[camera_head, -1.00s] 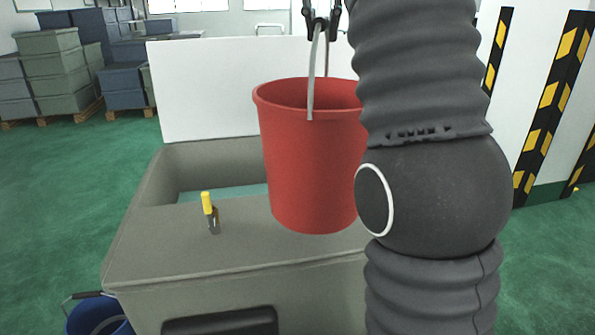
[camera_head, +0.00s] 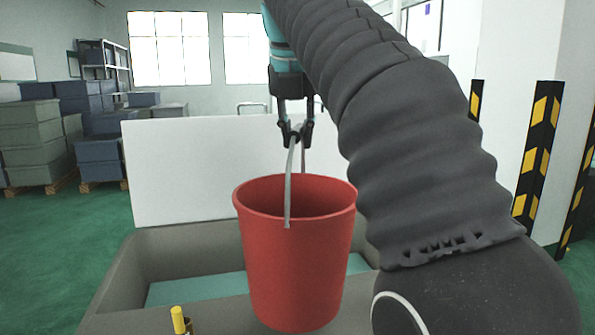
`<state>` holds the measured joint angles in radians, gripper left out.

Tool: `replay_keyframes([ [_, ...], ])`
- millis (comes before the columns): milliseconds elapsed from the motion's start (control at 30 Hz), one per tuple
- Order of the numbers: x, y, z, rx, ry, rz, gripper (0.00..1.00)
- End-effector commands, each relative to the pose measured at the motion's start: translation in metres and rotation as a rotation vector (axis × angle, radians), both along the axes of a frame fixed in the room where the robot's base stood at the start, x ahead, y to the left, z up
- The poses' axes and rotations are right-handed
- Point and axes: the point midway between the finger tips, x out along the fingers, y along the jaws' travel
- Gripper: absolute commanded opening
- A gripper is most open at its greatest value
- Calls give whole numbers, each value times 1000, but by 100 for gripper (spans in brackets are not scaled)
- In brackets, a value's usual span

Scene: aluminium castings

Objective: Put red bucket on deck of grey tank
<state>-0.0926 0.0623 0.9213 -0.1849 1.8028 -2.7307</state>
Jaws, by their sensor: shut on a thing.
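The red bucket (camera_head: 296,262) hangs upright by its pale handle from my gripper (camera_head: 297,135), which is shut on the handle. The grey tank (camera_head: 105,300) is below and behind the bucket, with its open basin and teal inside showing. The bucket hides part of the tank's deck and basin. Its bottom is near the lower edge of the picture, and I cannot tell whether it touches the deck.
A yellow-handled tool (camera_head: 178,320) stands on the deck, left of the bucket. A white panel (camera_head: 190,175) rises behind the tank. Striped posts (camera_head: 537,150) stand at the right. Stacked crates (camera_head: 35,140) are at the back left.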

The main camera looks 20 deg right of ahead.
Motion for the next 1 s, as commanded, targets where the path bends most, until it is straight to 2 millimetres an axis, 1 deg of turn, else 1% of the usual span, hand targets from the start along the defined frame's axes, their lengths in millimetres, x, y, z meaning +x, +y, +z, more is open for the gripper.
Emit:
replay_keyframes([
  [100,-2,0,-12,0,1,1,0],
  [200,-1,0,-20,0,0,1,0],
  [400,-1,0,-28,0,0,1,0],
  [600,-1,0,-49,0,1,0,0],
  [700,-1,0,-56,0,0,0,0],
  [1000,0,0,-59,0,-1,0,0],
])
